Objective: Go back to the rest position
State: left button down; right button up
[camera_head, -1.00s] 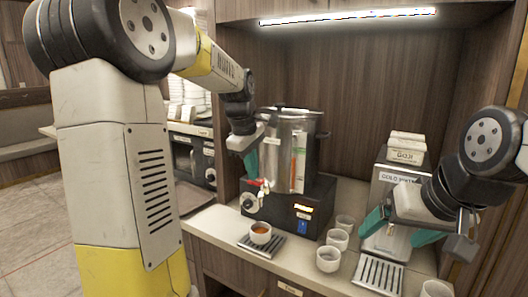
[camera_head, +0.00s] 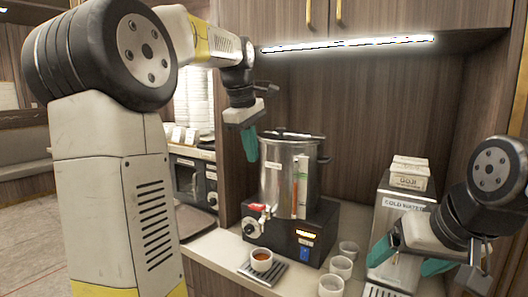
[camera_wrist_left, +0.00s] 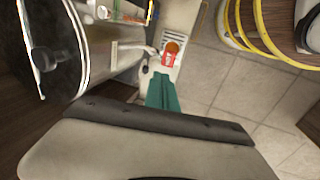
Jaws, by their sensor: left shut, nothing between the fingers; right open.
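My left gripper (camera_head: 249,143) is in the air to the left of the metal urn (camera_head: 285,178), near the height of its lid. Its teal fingers are shut and hold nothing. They also show shut in the left wrist view (camera_wrist_left: 163,95), with the urn (camera_wrist_left: 45,45) at the left. My right gripper (camera_head: 405,258) is open and empty in front of the cold water dispenser (camera_head: 402,222). A cup (camera_head: 261,258) of reddish-brown liquid stands on the drip grate under the urn's tap; this cup also shows in the left wrist view (camera_wrist_left: 171,47).
Several white cups, such as this one (camera_head: 340,267), stand on the counter between the urn and the dispenser. Labelled boxes (camera_head: 410,171) sit on the dispenser. A lit strip (camera_head: 350,43) runs under the cabinet. A wooden side panel (camera_head: 236,180) stands behind my left gripper.

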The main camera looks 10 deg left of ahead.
pick_arm(q)
jog(key=s+d+f+m+t, duration=0.1)
jog(key=s+f+m, duration=0.3)
jog(key=s, duration=0.3)
jog(key=s+d+f+m+t, duration=0.1)
jog(key=s+d+f+m, duration=0.1)
jog(key=s+f+m, duration=0.2)
jog(key=s+d+f+m+t+h, duration=0.1)
jog(key=s+f+m, duration=0.3)
jog(key=s, duration=0.7)
jog(key=m, duration=0.2)
jog(key=shift+d+f+m, duration=0.2)
jog(key=shift+f+m, duration=0.05)
jog(key=shift+m, duration=0.05)
jog(key=w+a+r+n+g, duration=0.1)
jog(key=w+r+n, duration=0.3)
jog(key=w, duration=0.4)
jog(key=w+a+r+n+g+y, duration=0.1)
jog(key=w+r+n+g, duration=0.2)
jog(key=w, duration=0.5)
jog(key=w+a+r+n+g+y, duration=0.1)
jog(key=w+r+n, duration=0.5)
jog(key=w+n, duration=0.1)
jog(key=shift+w+a+n+g, duration=0.3)
jog(key=shift+w+a+g, duration=0.1)
jog(key=shift+w, duration=0.1)
jog(key=shift+f, duration=0.1)
